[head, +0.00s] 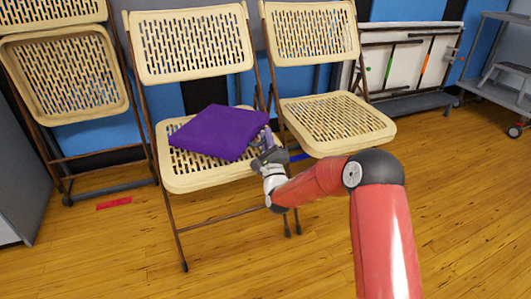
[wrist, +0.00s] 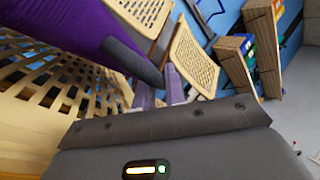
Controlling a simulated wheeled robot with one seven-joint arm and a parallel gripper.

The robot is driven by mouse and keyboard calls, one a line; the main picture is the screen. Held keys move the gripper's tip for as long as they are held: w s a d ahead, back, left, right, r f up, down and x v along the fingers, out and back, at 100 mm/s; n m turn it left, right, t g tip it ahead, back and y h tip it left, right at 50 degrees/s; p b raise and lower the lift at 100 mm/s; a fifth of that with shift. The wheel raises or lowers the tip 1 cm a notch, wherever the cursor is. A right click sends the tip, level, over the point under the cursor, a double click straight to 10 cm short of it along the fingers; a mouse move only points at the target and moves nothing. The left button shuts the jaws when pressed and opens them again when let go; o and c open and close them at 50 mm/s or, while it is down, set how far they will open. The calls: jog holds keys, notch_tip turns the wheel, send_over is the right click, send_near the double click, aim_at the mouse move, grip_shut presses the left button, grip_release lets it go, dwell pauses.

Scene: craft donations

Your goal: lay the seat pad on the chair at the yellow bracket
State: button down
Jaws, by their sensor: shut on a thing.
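The purple seat pad (head: 215,130) is over the seat of the middle chair (head: 185,180), a cream perforated folding chair. The pad is tilted and sits askew; I cannot tell how much of it touches the seat. My gripper (head: 264,143) is at the pad's right edge and shut on it. In the wrist view the pad (wrist: 65,25) fills the upper left, beside the gripper fingers (wrist: 160,82), with the perforated seat (wrist: 40,85) below it. I see no yellow bracket in either view.
A second open chair (head: 335,120) stands close on the right, with a blue strip (head: 300,157) on the floor near it. A folded chair (head: 70,85) is at left, with a red strip (head: 114,203) on the floor. A grey cart (head: 500,75) stands far right. The front floor is clear.

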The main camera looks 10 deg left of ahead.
notch_tip(320, 180, down, 5)
jog(key=shift+f, duration=0.1)
jog(key=c, duration=1.5)
grip_release()
jog(key=shift+o, duration=0.2)
